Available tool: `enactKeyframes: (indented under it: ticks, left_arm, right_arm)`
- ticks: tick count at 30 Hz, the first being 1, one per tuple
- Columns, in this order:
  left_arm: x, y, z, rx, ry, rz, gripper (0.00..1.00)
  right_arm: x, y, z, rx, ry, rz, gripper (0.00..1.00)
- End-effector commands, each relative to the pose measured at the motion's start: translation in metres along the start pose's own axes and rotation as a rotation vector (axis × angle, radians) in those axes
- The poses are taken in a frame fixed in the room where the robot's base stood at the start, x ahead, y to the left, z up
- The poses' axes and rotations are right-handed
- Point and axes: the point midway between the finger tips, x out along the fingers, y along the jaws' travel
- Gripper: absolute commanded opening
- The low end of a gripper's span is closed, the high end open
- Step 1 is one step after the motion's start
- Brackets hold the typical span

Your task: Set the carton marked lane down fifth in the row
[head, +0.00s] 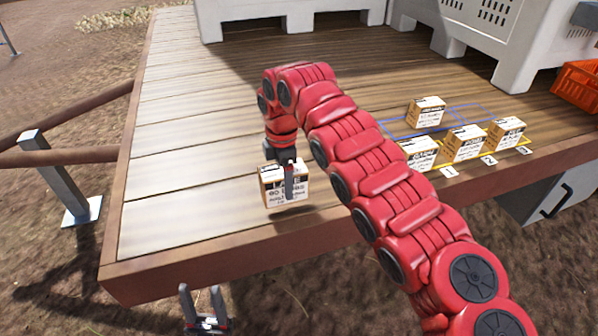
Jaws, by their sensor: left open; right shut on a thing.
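My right gripper (289,184) is shut on a white and tan carton (272,190) with dark print. A finger covers part of its print, so I cannot read the name fully. The carton is upright over the left part of the wooden deck (180,150), near the front edge; I cannot tell whether it touches the boards. My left gripper (201,291) is open and empty, low in front of the deck edge. The row at right holds three similar cartons: one on the left (420,153), one in the middle (464,143), one on the right (507,133).
Number tags (450,171) and a yellow line mark the row's front. Another carton (427,111) stands behind it by a blue outline (470,106). White crates (475,40) and an orange crate (578,84) stand farther back. The deck's left side is clear.

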Motion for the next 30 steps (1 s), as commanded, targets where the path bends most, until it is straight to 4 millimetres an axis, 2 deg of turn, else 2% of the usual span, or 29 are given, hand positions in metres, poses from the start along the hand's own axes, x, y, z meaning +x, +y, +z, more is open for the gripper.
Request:
enactKeyframes:
  ticks: [1, 6, 12, 17, 23, 25, 30]
  left_arm:
    - [0.011, -0.001, -0.002, 0.0, 0.0, 0.0, 0.5]
    - [0.028, -0.001, -0.005, 0.0, 0.0, 0.0, 0.5]
    - [0.037, -0.002, -0.006, 0.0, 0.0, 0.0, 0.5]
    - [0.042, -0.002, -0.007, 0.0, 0.0, 0.0, 0.5]
    - [0.061, -0.003, -0.01, 0.0, 0.0, 0.0, 0.5]
    - [0.062, -0.003, -0.01, 0.0, 0.0, 0.0, 0.5]
    - [0.059, -0.003, -0.01, 0.0, -0.001, 0.0, 0.5]
  right_arm:
    - [-0.005, 0.004, 0.005, -0.002, 0.0, -0.004, 0.0]
    - [-0.005, 0.019, 0.022, -0.004, 0.005, 0.005, 0.0]
    - [0.002, 0.023, 0.035, -0.002, 0.001, 0.001, 0.0]
    - [0.007, 0.024, 0.038, -0.002, 0.0, -0.001, 0.0]
    - [0.03, 0.023, 0.037, -0.003, -0.001, -0.002, 0.0]
    - [0.038, 0.023, 0.037, -0.002, -0.001, -0.002, 0.0]
    - [0.04, 0.024, 0.037, -0.002, -0.001, 0.001, 0.0]
